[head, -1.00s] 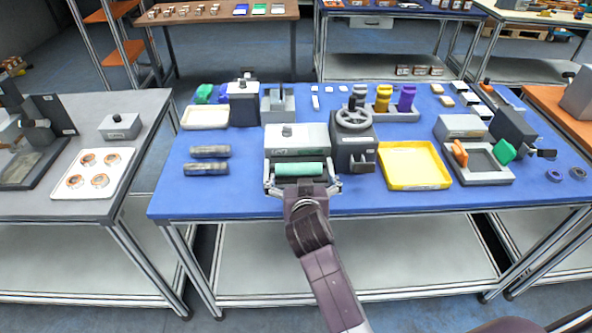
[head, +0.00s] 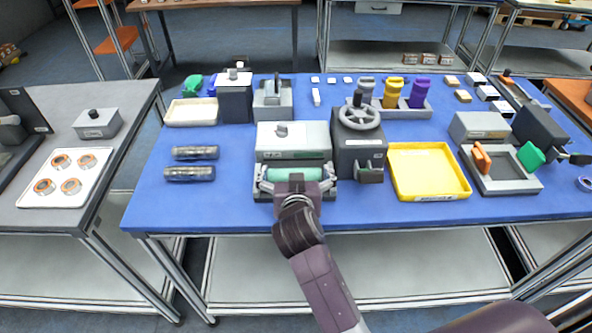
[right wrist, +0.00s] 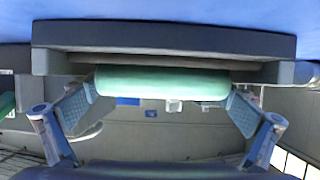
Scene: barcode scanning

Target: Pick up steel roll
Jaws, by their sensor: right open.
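A green roll (head: 295,174) lies crosswise in the front slot of a grey machine (head: 292,138) in the head view. In the right wrist view the green roll (right wrist: 160,83) spans the upper middle, under the machine's dark grey edge (right wrist: 160,38). My right gripper (head: 296,180) is open at the machine's front, its fingers at either end of the roll. In the right wrist view the right gripper (right wrist: 163,92) has a finger close to each end of it; contact is unclear. Two dark steel-coloured cylinders, one behind (head: 195,152) and one in front (head: 189,173), lie at left. My left gripper is not in view.
A dark box with a handwheel (head: 360,140) stands right beside the machine. A yellow tray (head: 428,172) and a grey fixture (head: 502,182) lie further right. The blue table (head: 228,208) is bare at its front left.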

